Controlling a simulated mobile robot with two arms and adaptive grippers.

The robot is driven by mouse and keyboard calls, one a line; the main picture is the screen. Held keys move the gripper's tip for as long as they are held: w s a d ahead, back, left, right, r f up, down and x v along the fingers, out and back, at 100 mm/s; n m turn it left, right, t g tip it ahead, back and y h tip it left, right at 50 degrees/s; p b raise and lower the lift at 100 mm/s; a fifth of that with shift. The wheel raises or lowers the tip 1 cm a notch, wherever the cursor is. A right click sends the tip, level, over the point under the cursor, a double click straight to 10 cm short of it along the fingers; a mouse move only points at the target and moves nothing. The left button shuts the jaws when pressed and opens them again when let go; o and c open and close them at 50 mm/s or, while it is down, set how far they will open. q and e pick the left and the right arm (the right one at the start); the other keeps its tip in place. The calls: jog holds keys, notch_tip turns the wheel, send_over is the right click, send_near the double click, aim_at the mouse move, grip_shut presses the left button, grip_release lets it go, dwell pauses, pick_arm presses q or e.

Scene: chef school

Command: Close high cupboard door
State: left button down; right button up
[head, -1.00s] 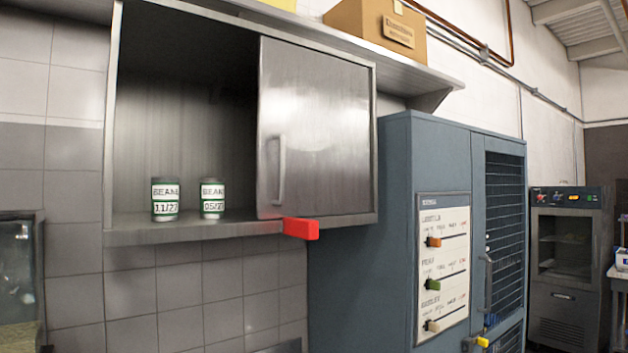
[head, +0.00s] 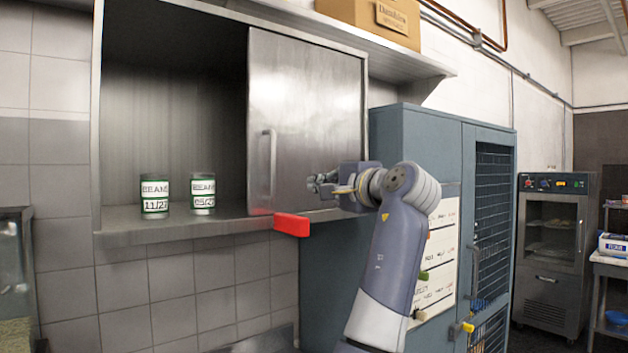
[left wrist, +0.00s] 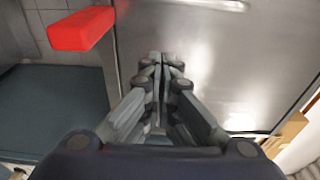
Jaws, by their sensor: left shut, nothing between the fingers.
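The high metal cupboard (head: 97,150) hangs on the tiled wall, its left half open. Its grey sliding door (head: 320,115) covers the right half. The upright bar handle (head: 270,165) is near the door's left edge. My left gripper (head: 313,184) is shut and empty, in front of the door's lower part and right of the handle. In the left wrist view, its closed fingers (left wrist: 162,62) point at the door's metal surface (left wrist: 225,60). I cannot tell whether they touch it. My right gripper is in neither view.
A red block (head: 291,224) sticks out at the cupboard's lower front edge; it also shows in the left wrist view (left wrist: 80,28). Two cans (head: 155,194) (head: 203,193) stand in the open half. A blue cabinet (head: 420,135) stands close on the right. A cardboard box (head: 365,14) sits above.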

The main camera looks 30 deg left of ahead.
aim_at(280, 182)
pick_arm(q)
jog(key=p+x, duration=0.1)
jog(key=x, duration=0.1)
jog(key=p+x, duration=0.2)
jog(key=x, duration=0.1)
jog(key=p+x, duration=0.1)
jog(key=x, duration=0.1)
jog(key=shift+a+r, duration=0.35)
jog(key=shift+s+a+f+p, duration=0.25)
jog(key=shift+a+f+p, duration=0.15)
jog(key=shift+a, duration=0.1)
jog(key=shift+s+r+p, duration=0.15)
jog(key=shift+s+p, duration=0.3)
jog(key=shift+s, duration=0.6)
jog(key=shift+s+a, duration=0.1)
jog(key=shift+s, duration=0.3)
